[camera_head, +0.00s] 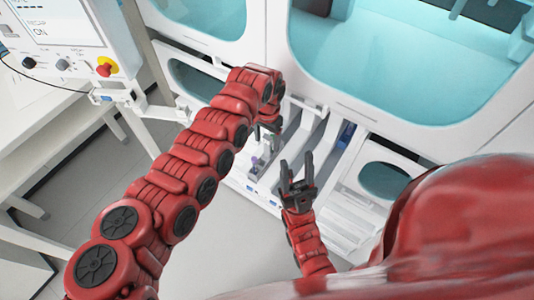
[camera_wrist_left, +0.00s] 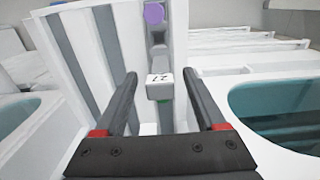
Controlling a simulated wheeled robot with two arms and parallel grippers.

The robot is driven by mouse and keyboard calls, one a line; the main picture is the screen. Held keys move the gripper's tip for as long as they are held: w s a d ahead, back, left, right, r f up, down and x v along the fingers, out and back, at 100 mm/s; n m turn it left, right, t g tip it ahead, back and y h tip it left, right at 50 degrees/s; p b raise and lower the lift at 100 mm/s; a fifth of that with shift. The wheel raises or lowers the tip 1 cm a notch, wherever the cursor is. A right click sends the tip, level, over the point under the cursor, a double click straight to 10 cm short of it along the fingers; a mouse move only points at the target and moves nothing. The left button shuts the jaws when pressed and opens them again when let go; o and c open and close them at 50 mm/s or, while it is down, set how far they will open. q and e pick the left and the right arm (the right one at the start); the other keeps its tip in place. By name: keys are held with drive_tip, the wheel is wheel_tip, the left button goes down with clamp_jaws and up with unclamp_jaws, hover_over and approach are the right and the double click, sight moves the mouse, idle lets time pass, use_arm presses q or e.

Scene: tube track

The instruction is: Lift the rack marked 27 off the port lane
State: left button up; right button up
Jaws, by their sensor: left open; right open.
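In the left wrist view the rack marked 27 (camera_wrist_left: 158,95) shows its white label block, with the number upside down. It stands in a lane, and a purple-capped tube (camera_wrist_left: 154,14) is in line behind the label. My left gripper (camera_wrist_left: 162,80) is open, with its two dark fingers on either side of the label end and a gap showing on each side. In the head view my left gripper (camera_head: 266,131) hangs over the lanes near a purple cap (camera_head: 254,162); its fingertips are partly hidden. My right gripper (camera_head: 296,164) is open and empty, fingers pointing up, to the right.
White lane walls (camera_head: 325,147) run beside the rack, with a blue item (camera_head: 346,133) farther right. A white machine with a large teal window (camera_head: 410,55) stands behind. A control panel with a red button (camera_head: 106,66) is at upper left. Floor is clear at lower left.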

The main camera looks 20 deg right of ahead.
use_arm(q)
drive_tip(key=shift+f, duration=0.2)
clamp_jaws()
drive_tip(key=shift+w+r, duration=0.1)
idle(0.5)
